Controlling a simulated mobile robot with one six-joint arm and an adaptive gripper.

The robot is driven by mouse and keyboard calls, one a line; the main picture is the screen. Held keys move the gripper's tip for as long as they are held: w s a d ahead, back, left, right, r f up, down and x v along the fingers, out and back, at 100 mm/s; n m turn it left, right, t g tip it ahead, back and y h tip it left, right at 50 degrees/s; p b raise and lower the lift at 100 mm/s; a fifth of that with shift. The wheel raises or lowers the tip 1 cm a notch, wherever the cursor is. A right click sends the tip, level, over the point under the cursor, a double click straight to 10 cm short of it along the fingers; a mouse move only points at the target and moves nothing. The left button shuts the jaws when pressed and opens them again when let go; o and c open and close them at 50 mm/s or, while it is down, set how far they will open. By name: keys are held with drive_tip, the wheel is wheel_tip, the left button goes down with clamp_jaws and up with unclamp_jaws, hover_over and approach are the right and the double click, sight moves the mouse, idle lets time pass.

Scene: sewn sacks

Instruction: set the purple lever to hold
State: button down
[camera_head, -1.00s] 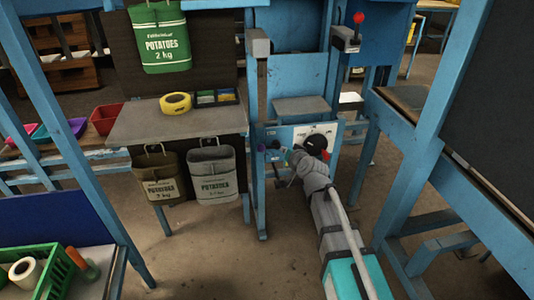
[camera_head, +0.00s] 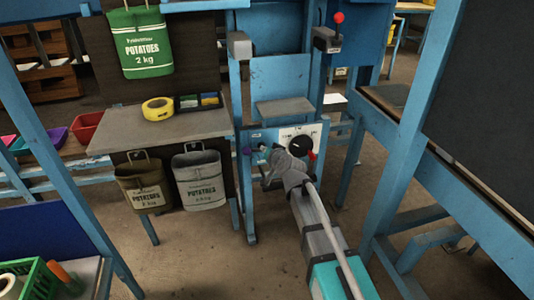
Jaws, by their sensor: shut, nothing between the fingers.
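A blue control panel (camera_head: 257,136) with a white plate is on the blue machine frame, near the middle of the view. A small purple part (camera_head: 248,151) shows at the panel's left side and looks like the purple lever; its setting and any "hold" marking are too small to read. My gripper (camera_head: 267,154) is shut and empty in front of the panel, just right of the purple part. I cannot tell whether they touch. A black round knob (camera_head: 300,146) with a red part (camera_head: 311,155) is right of the gripper. My wrist hides the lower panel.
A grey table (camera_head: 150,130) at left holds yellow tape (camera_head: 157,108). Potato sacks (camera_head: 200,180) hang below it, and a green sack (camera_head: 141,42) hangs above. A red-knobbed lever (camera_head: 338,18) stands above right.

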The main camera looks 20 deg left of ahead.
drive_tip(key=b, duration=0.3)
hover_over(255, 150)
drive_tip(key=s+d, duration=0.2)
drive_tip(key=s, duration=0.1)
wheel_tip(255, 150, down, 3)
drive_tip(key=shift+a+f+b, duration=0.85)
drive_tip(key=shift+f+b, duration=0.1)
drive_tip(key=shift+f, duration=0.15)
drive_tip(key=shift+w+d+f, duration=0.1)
drive_tip(key=shift+d, duration=0.1)
